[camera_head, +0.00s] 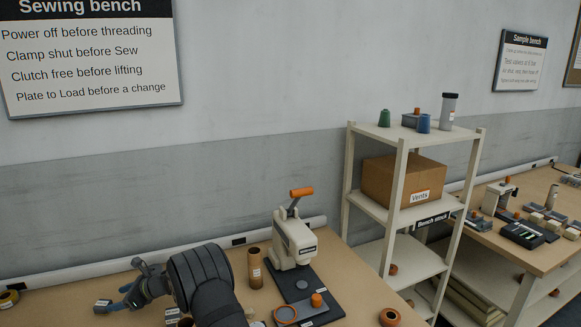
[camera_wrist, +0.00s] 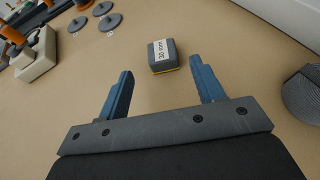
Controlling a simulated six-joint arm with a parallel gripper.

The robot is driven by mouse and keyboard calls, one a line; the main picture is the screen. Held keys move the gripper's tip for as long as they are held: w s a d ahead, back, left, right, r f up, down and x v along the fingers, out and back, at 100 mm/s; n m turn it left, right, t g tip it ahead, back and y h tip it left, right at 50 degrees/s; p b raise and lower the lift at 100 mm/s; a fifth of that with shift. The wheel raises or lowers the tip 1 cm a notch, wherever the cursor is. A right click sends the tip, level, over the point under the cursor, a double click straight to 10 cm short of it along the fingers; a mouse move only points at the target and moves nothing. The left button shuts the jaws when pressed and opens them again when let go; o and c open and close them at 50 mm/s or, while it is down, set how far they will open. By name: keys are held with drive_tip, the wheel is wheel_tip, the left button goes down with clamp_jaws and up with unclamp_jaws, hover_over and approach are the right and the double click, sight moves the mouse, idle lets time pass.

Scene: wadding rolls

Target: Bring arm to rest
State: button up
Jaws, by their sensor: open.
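My gripper (camera_wrist: 160,88) is open, with its two blue fingers apart and nothing between them in the wrist view. A small dark grey block with a white label and a yellow lower edge (camera_wrist: 163,56) lies on the bench beyond the fingertips, apart from them. In the head view my gripper (camera_head: 122,297) is low at the left, over the sewing bench, and my dark arm hides part of the bench behind it.
A white press with an orange handle (camera_head: 293,240) stands on a dark base, with a brown tube (camera_head: 255,268) beside it. Grey discs (camera_wrist: 110,22) lie on the bench. A shelf rack (camera_head: 398,215) holding a cardboard box (camera_head: 390,182) stands to the right.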

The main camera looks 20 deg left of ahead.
sight(104, 304)
drive_tip(key=x, duration=0.9)
drive_tip(key=shift+a+f, duration=0.15)
drive_tip(key=shift+f, duration=0.1)
drive_tip(key=r, duration=0.5)
drive_tip(key=shift+w+d+r, duration=0.15)
drive_tip(key=shift+w+d, duration=0.2)
drive_tip(key=w+d+r+m+t+h, duration=0.1)
drive_tip(key=w+d+r+m+t, duration=0.6)
drive_tip(key=w+d+r, duration=0.5)
drive_tip(key=w+d+r+m+t+h, duration=0.2)
drive_tip(key=w+d+r+m+t, duration=0.5)
drive_tip(key=w+d+r, duration=0.6)
drive_tip(key=w+d+t, duration=0.1)
drive_tip(key=w+d, duration=0.1)
drive_tip(key=d, duration=0.5)
drive_tip(key=shift+w, duration=0.2)
